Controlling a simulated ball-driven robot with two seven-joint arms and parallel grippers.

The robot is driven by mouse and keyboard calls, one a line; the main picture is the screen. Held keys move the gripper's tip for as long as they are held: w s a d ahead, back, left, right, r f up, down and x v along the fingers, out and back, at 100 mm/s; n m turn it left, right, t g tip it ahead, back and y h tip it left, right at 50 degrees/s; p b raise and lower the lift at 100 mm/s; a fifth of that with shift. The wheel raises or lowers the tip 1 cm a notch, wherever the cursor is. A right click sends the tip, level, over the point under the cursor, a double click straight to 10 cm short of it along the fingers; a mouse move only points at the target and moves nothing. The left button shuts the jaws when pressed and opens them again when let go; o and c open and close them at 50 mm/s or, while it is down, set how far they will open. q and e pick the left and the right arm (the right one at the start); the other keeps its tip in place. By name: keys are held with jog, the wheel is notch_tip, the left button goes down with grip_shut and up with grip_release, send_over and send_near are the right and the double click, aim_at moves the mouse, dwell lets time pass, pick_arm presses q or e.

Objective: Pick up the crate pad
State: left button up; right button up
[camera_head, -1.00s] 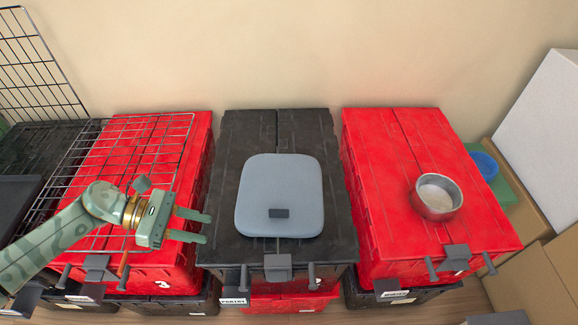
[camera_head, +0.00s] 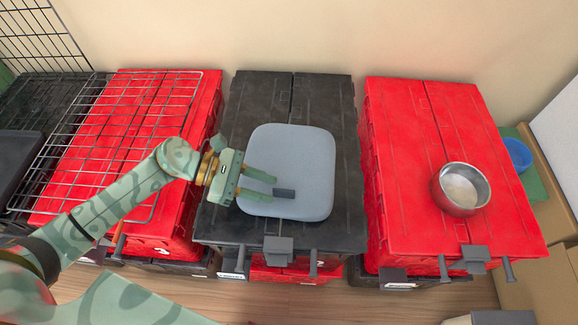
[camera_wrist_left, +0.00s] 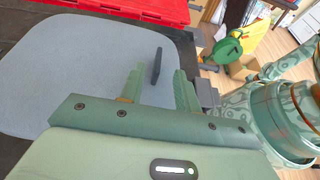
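The crate pad (camera_head: 288,153) is a flat grey-blue rounded square lying on the black tote (camera_head: 340,205) in the middle. A small dark tab (camera_head: 285,193) sits near its front edge. My left gripper (camera_head: 275,186) is over the pad's left front part, with its two fingers apart and pointing right at the tab. My right gripper is not in view.
Red totes stand on the left (camera_head: 150,225) and right (camera_head: 405,150). A wire rack (camera_head: 150,100) lies on the left one and a metal bowl (camera_head: 460,187) stands on the right one. Cardboard boxes (camera_head: 525,265) fill the right side.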

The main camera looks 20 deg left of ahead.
aim_at(277, 189)
pick_arm(q)
jog(key=x, duration=0.2)
jog(key=b+x, duration=0.1)
jog(key=x, duration=0.2)
jog(key=shift+w, duration=0.25)
grip_shut()
jog(key=shift+r, duration=0.1)
jog(key=shift+r, duration=0.1)
